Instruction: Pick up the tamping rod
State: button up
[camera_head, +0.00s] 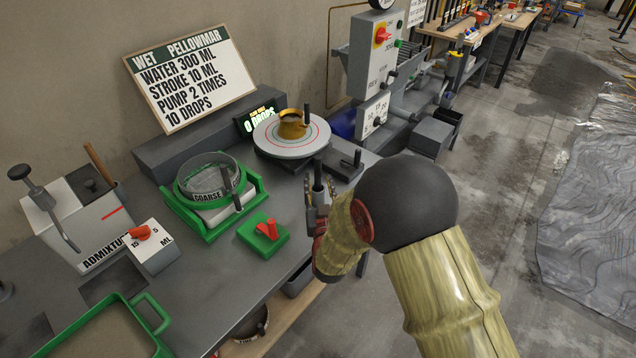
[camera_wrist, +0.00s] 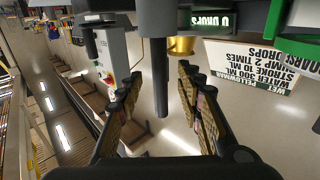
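A dark upright rod (camera_head: 318,172), which looks like the tamping rod, stands at the right end of the workbench, near the turntable. In the wrist view, which is upside down, the rod (camera_wrist: 161,95) comes out of a wider grey holder (camera_wrist: 155,20). In the wrist view my gripper (camera_wrist: 157,82) is open, with one finger on each side of the rod. Gaps show between the rod and both fingers.
A round turntable (camera_head: 267,139) with a brass cup (camera_head: 292,126) stands just behind the rod. A green-framed sieve (camera_head: 208,178) and a green block with a red lever (camera_head: 262,236) lie to the left. A grey control machine (camera_head: 372,60) stands behind. Open floor (camera_head: 510,170) lies right.

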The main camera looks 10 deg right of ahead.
aim_at(318, 179)
jog(key=w, duration=0.2)
jog(key=w+b, duration=0.1)
jog(key=shift+w+d+f, duration=0.25)
jog(key=shift+w+d, duration=0.05)
jog(key=shift+w, duration=0.05)
jog(key=c, duration=0.3)
grip_shut()
